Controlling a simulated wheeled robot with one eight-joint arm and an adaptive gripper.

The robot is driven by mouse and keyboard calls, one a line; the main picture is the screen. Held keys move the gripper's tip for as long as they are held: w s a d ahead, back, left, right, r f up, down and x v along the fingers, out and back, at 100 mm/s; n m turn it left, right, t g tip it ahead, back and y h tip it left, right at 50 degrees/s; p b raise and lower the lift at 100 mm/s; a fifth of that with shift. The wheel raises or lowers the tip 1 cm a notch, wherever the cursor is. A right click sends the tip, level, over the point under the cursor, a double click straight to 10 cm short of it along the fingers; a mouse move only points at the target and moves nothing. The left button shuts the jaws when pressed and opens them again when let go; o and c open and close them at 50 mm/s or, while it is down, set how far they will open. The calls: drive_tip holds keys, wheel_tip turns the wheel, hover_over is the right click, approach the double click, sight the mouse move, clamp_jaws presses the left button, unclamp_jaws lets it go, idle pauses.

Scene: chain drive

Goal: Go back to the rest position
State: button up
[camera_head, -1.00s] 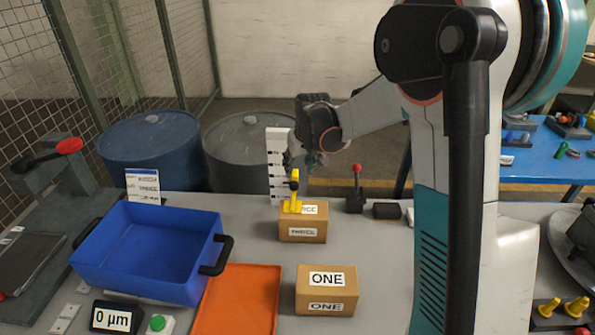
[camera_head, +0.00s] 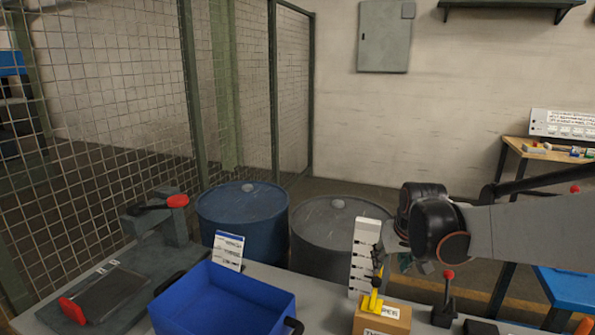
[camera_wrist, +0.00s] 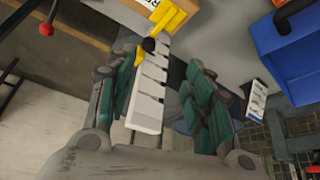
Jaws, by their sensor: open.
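My gripper (camera_head: 405,262) is open, just to the right of an upright white marked strip (camera_head: 365,257) in the head view. In the wrist view, its teal fingers (camera_wrist: 163,58) are spread apart. The white strip (camera_wrist: 150,92) shows between them there, and I cannot tell whether it touches either finger. A yellow piece with a black knob (camera_head: 376,285) stands on a cardboard box (camera_head: 392,318) labelled THREE, below and left of my gripper. The yellow piece also shows in the wrist view (camera_wrist: 170,18), beyond the fingertips.
A blue bin (camera_head: 222,305) sits on the grey bench, with a small white card (camera_head: 229,250) behind it. A red-knobbed lever (camera_head: 446,300) stands right of the box. Blue (camera_head: 243,215) and grey (camera_head: 335,235) drums stand behind the bench. A mesh fence lines the left.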

drive_tip(key=s+a+t+b, duration=0.2)
drive_tip(key=s+a, duration=0.2)
drive_tip(key=s, duration=2.2)
drive_tip(key=shift+s+f+b, duration=0.15)
drive_tip(key=shift+s+b, duration=0.1)
drive_tip(key=shift+b, duration=0.1)
